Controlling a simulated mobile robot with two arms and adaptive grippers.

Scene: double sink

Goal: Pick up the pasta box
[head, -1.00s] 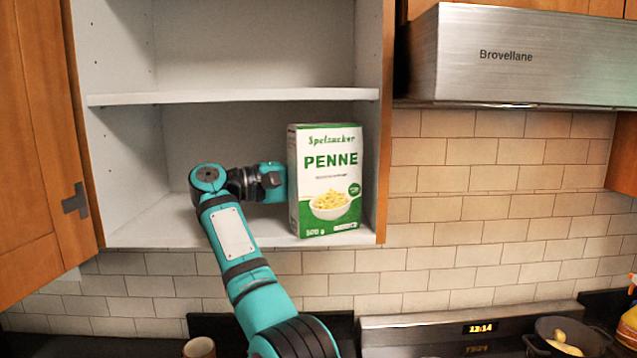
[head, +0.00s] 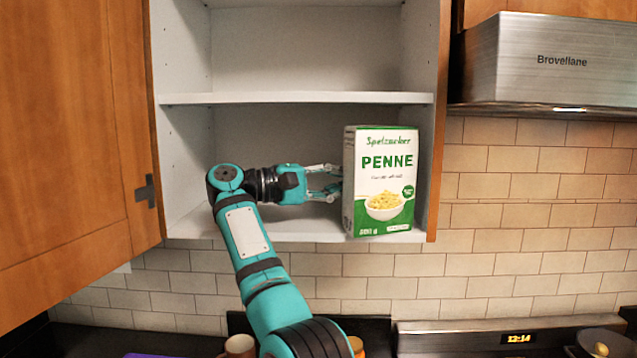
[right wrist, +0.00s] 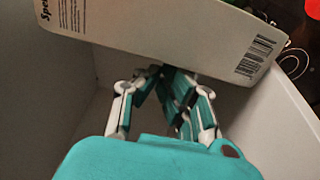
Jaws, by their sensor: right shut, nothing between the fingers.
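The pasta box (head: 384,190) is white and green, marked PENNE. It stands upright at the right end of the cabinet's bottom shelf, close to the front edge. Its side also fills the top of the right wrist view (right wrist: 170,25), with a barcode. My right gripper (head: 335,184) is inside the cabinet, just left of the box, with its fingers pointing at the box's left side. In the right wrist view the fingers (right wrist: 160,75) converge, shut and empty, and their tips are partly hidden by the box's edge. My left gripper is not in view.
The cabinet's middle shelf (head: 295,98) is above my arm and its right wall (head: 438,150) is close beside the box. An open wooden door (head: 75,140) is at the left. A steel hood (head: 550,60) is at the right. The bottom shelf left of the box is otherwise clear.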

